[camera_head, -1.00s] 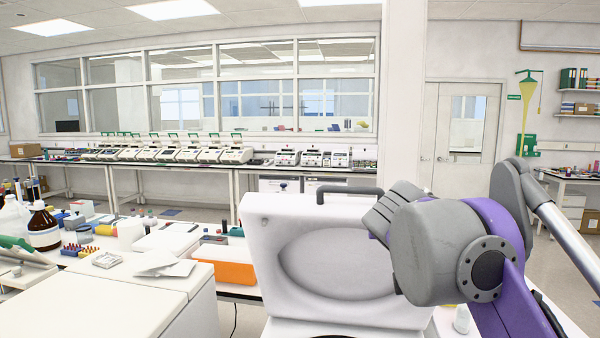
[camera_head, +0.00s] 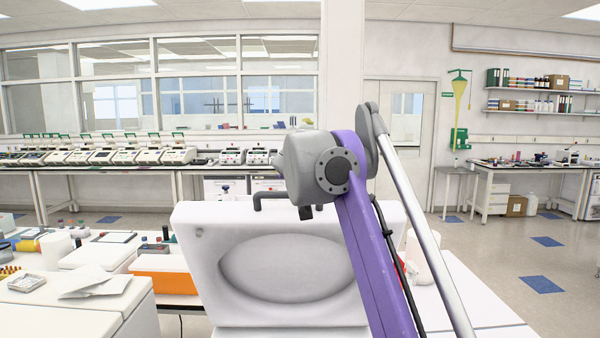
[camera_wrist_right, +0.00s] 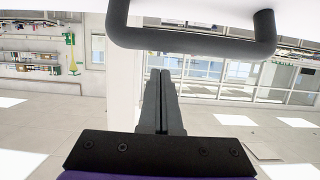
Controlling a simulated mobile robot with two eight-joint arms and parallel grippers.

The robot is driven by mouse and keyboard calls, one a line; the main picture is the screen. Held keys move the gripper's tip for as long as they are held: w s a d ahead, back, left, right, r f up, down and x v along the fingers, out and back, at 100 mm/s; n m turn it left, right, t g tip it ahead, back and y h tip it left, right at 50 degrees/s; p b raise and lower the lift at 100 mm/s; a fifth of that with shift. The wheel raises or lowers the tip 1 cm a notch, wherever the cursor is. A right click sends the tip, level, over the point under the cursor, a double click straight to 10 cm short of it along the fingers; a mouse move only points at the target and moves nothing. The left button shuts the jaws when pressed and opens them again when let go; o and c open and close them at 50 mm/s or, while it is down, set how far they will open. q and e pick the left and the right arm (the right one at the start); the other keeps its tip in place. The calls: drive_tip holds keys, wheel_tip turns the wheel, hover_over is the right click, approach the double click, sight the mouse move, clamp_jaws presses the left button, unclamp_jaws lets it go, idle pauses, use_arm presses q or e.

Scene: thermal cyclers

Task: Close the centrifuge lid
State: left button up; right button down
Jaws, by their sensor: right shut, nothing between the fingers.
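The centrifuge lid (camera_head: 200,235) stands open and upright in the head view, its round recessed inner face towards me. A dark bar handle (camera_head: 262,196) shows at its top edge, partly hidden by my right wrist. In the right wrist view the handle (camera_wrist_right: 190,40) crosses the top of the picture, with a strip of the white lid (camera_wrist_right: 200,10) beyond it. My right gripper (camera_wrist_right: 160,72) is shut and empty, its fingertips close to the handle in the picture; I cannot tell whether they touch it. The centrifuge body is mostly below the head view. My left gripper is out of view.
An orange rack (camera_head: 165,283) and a white box (camera_head: 105,256) stand on the bench left of the lid. A white bench surface (camera_head: 470,290) lies to the right. Thermal cyclers (camera_head: 120,156) line the far bench. Open floor shows at the right.

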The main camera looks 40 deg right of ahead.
drive_tip(key=shift+s+a+f+b, duration=0.65)
drive_tip(key=shift+s+a+f, duration=0.1)
drive_tip(key=shift+s+f, duration=0.3)
drive_tip(key=shift+s+a+f, duration=0.1)
drive_tip(key=shift+s+a, duration=0.05)
drive_tip(key=shift+s, duration=0.05)
drive_tip(key=shift+w+f, duration=0.1)
drive_tip(key=shift+w, duration=0.15)
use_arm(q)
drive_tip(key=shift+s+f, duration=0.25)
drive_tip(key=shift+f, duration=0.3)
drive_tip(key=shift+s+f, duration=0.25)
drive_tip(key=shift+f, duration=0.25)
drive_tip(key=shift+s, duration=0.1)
use_arm(e)
drive_tip(key=shift+s, duration=0.15)
